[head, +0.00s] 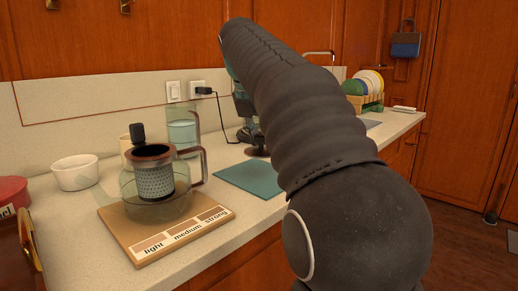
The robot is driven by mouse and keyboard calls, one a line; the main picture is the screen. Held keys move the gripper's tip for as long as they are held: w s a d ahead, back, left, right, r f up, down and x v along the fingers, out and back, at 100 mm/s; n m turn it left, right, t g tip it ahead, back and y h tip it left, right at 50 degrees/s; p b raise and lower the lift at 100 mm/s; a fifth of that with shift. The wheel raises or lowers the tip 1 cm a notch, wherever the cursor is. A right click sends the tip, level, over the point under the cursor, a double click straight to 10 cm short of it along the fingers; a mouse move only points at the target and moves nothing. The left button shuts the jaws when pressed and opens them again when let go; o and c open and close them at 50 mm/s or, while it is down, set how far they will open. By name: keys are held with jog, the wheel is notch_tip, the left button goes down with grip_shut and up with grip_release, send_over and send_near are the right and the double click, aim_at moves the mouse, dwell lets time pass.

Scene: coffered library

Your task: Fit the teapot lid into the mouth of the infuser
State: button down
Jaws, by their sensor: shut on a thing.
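The glass teapot (158,208) stands upright on a wooden board at the left of the counter. The grey mesh infuser (154,182) sits inside it, and its dark-rimmed mouth (152,152) is uncovered. My gripper (248,132) is partly hidden behind my own arm, to the right of the teapot and apart from it. It is shut on the teapot lid, seen as a dark round piece (258,151) at its lower end, above the counter. My arm hides much of the grip, so the lid's exact tilt cannot be told.
The board (150,251) is marked light, medium, strong. A white bowl (76,172) and red container (12,191) stand left. A glass jar (183,130) stands behind the teapot. A teal mat (250,176) lies bare to the right. A dish rack (371,101) is farther back.

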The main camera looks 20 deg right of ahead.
jog(key=d+r, duration=0.6)
jog(key=d, duration=0.5)
jog(key=shift+s, duration=0.2)
